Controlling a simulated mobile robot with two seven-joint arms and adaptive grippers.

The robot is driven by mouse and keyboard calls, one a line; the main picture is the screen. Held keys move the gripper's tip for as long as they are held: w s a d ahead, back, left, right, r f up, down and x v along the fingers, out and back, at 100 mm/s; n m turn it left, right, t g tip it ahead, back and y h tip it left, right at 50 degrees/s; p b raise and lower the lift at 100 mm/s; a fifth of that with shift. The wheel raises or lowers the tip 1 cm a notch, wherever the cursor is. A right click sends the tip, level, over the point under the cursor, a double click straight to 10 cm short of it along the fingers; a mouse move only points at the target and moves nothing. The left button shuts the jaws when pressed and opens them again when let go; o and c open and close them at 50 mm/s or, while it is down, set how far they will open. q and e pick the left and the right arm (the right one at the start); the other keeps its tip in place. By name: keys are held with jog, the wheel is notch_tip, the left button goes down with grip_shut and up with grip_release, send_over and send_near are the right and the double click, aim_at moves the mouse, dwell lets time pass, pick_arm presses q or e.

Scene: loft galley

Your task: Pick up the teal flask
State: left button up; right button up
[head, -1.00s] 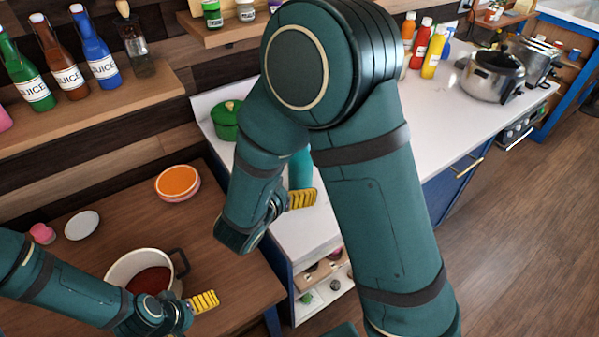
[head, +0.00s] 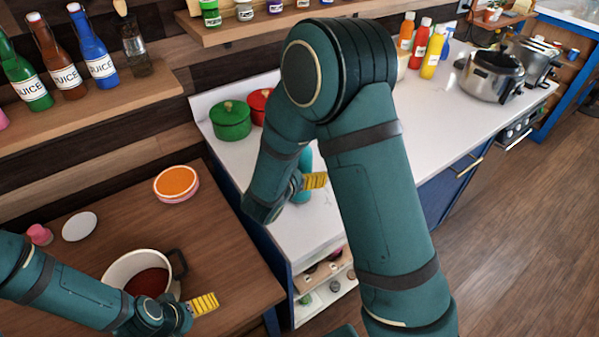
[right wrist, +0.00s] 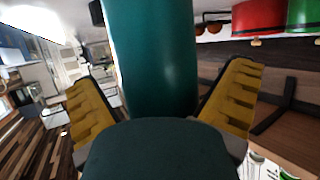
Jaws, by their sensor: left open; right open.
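The teal flask (head: 306,160) stands upright on the white counter, partly hidden behind my right arm and gripper in the head view. In the right wrist view the flask (right wrist: 153,60) is a large teal cylinder between the two yellow finger pads. My right gripper (head: 315,181) is open around the flask, with gaps visible beside it in the wrist view. Only one of its yellow pads shows clearly in the head view. My left gripper (head: 204,304) is open and empty, low beside the white pot (head: 131,262) at the wooden table.
A green pot (head: 231,121) and a red pot (head: 259,104) stand on the counter behind the right arm. Sauce bottles (head: 433,53) and a steel cooker (head: 490,77) are farther right. Bottles line the wooden shelf (head: 100,112) at left. The counter's right part has free room.

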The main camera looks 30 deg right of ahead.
jog(key=c, duration=1.4)
jog(key=shift+o, duration=0.2)
pick_arm(q)
notch_tip(320, 180, up, 2)
jog(key=shift+r+p, duration=0.25)
jog(key=shift+p, duration=0.9)
pick_arm(e)
notch_tip(320, 180, up, 10)
jog(key=shift+r, duration=0.1)
